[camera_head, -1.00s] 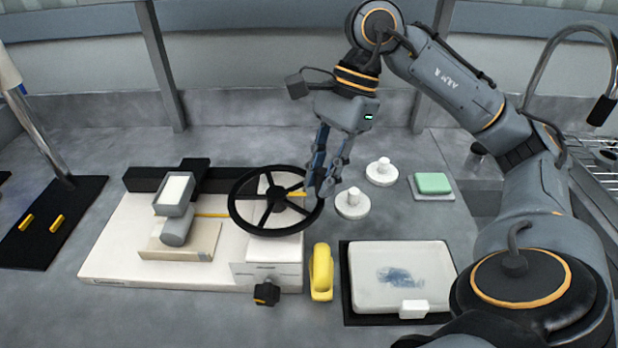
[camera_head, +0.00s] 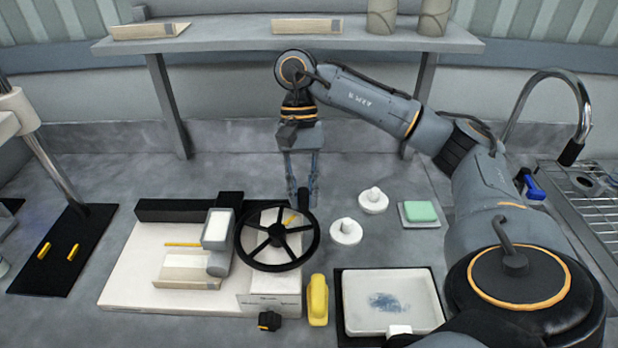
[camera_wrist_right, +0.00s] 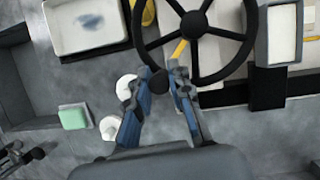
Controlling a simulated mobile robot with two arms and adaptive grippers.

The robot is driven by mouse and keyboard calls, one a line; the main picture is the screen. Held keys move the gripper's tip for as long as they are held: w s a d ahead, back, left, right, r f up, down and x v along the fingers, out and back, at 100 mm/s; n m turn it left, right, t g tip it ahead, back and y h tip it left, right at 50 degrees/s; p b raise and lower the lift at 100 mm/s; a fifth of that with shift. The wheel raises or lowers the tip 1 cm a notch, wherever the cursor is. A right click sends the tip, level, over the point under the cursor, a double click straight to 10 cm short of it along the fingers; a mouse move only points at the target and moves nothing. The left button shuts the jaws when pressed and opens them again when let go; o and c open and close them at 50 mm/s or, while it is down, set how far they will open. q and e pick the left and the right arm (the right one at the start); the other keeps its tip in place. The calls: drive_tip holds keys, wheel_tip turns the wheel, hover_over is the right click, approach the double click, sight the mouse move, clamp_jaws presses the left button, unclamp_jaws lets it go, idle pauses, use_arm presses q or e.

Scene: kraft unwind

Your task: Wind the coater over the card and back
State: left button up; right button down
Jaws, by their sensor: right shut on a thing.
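The black handwheel (camera_head: 247,243) stands at the right end of the white coater bed (camera_head: 125,268). My right gripper (camera_head: 302,200) is at the wheel's far right rim, shut on its knob. The grey coater carriage (camera_head: 218,229) sits at the right end of the beige card (camera_head: 186,272), leaving most of the card bare. My left gripper is not in view.
Two white knobbed pieces (camera_head: 346,232) and a green block (camera_head: 420,211) lie right of the wheel. A yellow object (camera_head: 317,300) and a white tray (camera_head: 436,316) are in front. A black plate with a post (camera_head: 52,262) is left. A shelf (camera_head: 230,43) spans the back.

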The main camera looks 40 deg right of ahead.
drive_tip(key=shift+w+a+n+h+p, duration=0.15)
drive_tip(key=shift+w+n+h+p, duration=0.25)
drive_tip(key=shift+w+n+p, duration=0.35)
drive_tip(key=shift+s+n, duration=0.1)
drive_tip(key=shift+n, duration=0.15)
drive_tip(key=c, duration=1.2)
unclamp_jaws()
drive_tip(key=v, duration=1.2)
drive_tip(key=shift+f, duration=0.1)
